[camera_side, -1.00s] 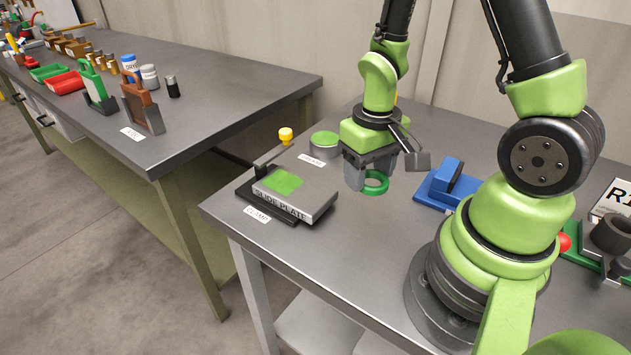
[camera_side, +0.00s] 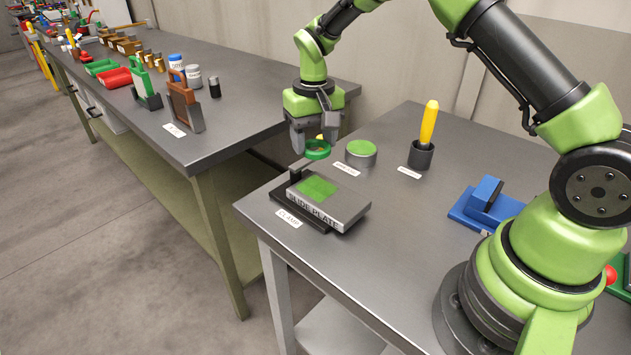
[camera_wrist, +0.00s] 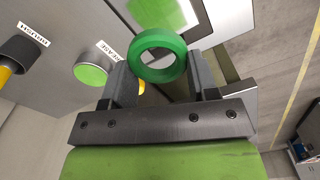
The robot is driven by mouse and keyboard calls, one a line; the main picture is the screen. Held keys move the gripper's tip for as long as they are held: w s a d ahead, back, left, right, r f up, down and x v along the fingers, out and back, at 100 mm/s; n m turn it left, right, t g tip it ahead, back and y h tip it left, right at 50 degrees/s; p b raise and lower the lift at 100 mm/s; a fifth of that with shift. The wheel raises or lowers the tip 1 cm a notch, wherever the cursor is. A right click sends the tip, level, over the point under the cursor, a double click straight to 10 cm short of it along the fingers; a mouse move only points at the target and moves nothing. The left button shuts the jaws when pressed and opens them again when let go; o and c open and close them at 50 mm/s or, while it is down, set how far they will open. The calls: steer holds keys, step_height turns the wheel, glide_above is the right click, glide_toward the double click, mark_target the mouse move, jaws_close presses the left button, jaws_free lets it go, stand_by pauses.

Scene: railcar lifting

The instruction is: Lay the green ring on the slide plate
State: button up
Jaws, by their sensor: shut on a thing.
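The green ring (camera_side: 317,150) is held between the fingers of my gripper (camera_side: 316,138), which is shut on it. The ring also shows in the wrist view (camera_wrist: 157,54), between the two grey fingers (camera_wrist: 158,75). The slide plate (camera_side: 335,203) is a grey block with a lighter green square on top and its name on the front side. It sits on a dark clamp base (camera_side: 284,201) on the near left of the bench. In the side view the ring appears above and behind the plate's back edge, apart from it.
A grey round pot with a green top (camera_side: 361,153) stands right of the gripper. A yellow-handled tool stands in a dark holder (camera_side: 421,157) farther right. A blue fixture (camera_side: 486,203) is near my base. A yellow knob shows partly behind the ring.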

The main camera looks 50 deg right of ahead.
mark_target(314, 185)
step_height(314, 185, down, 8)
steer(key=shift+f, duration=0.1)
steer(key=shift+f, duration=0.1)
stand_by(0.3)
steer(key=o, duration=0.9)
